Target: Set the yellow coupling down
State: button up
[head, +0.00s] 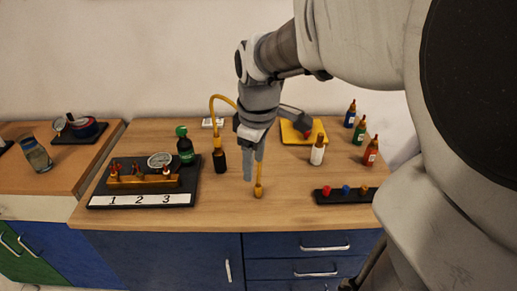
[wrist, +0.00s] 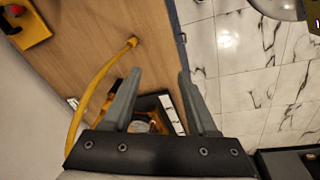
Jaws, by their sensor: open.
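The yellow coupling (head: 258,191) is at the end of a yellow hose (head: 222,98) and stands on the wooden bench near its front edge. In the wrist view the coupling (wrist: 131,43) lies beyond the left fingertip, apart from it, with the hose curving down the left side. My gripper (head: 253,168) is open, just above the bench beside the coupling. In the wrist view the fingers (wrist: 160,72) are spread with nothing between their tips. Part of the hose is hidden behind my gripper in the head view.
A black base (head: 147,200) with a gauge and numbers 1 to 3 stands left, beside a green bottle (head: 185,145) and a black holder (head: 219,160). Right are a white bottle (head: 318,150), a yellow tray (head: 291,136), a rack (head: 345,197) and several small bottles.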

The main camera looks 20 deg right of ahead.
jog(key=s+a+r+m+t+p, duration=0.3)
jog(key=s+r+m, duration=0.4)
jog(key=s, duration=0.4)
jog(key=shift+s+a+r+m+t, duration=0.2)
jog(key=shift+a+m+t, duration=0.2)
jog(key=shift+a+m, duration=0.4)
jog(key=shift+d, duration=0.15)
